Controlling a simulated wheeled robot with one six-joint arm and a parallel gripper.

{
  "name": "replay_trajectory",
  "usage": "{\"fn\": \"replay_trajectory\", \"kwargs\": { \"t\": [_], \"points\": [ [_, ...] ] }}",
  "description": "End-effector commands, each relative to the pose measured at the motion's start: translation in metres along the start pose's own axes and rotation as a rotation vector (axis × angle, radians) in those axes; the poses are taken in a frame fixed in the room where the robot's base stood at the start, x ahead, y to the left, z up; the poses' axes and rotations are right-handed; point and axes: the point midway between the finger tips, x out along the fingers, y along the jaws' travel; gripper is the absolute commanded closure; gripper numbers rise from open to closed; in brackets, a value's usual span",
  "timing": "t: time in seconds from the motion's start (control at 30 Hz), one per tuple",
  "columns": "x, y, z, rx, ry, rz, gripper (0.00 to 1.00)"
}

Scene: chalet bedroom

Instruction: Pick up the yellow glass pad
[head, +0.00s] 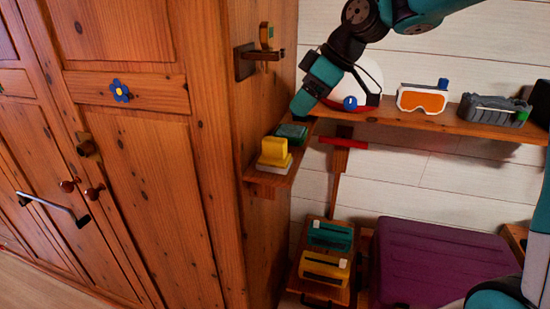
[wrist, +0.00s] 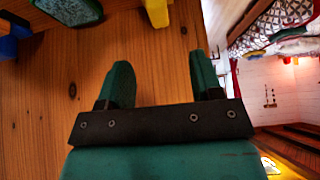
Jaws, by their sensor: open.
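The yellow glass pad (head: 274,153) stands on a small wooden shelf on the side of the wardrobe, a yellow block on a pale base. A yellow piece (wrist: 157,12), probably the yellow pad, and a green textured piece (wrist: 70,10) are cut off at the top edge there.
A wooden wall shelf (head: 430,122) holds orange goggles (head: 422,101) and a grey case (head: 494,108). Below are teal (head: 330,236) and yellow (head: 325,270) boxes and a purple case (head: 440,258).

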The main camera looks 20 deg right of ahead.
Motion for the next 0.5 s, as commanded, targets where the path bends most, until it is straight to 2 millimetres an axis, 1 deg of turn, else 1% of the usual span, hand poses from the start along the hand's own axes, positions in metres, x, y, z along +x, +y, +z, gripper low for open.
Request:
{"fn": "replay_trajectory", "kwargs": {
  "t": [0.03,0.2,0.3,0.4,0.5],
  "points": [
    [0.010,0.000,0.001,0.006,-0.003,-0.004,0.40],
    [0.047,0.002,0.004,0.012,-0.004,-0.002,0.40],
    [0.066,0.002,0.003,0.010,-0.004,0.001,0.40],
    [0.079,0.003,0.003,0.011,-0.002,0.003,0.40],
    [0.086,0.002,0.003,0.009,-0.002,0.003,0.40]
  ]
}}
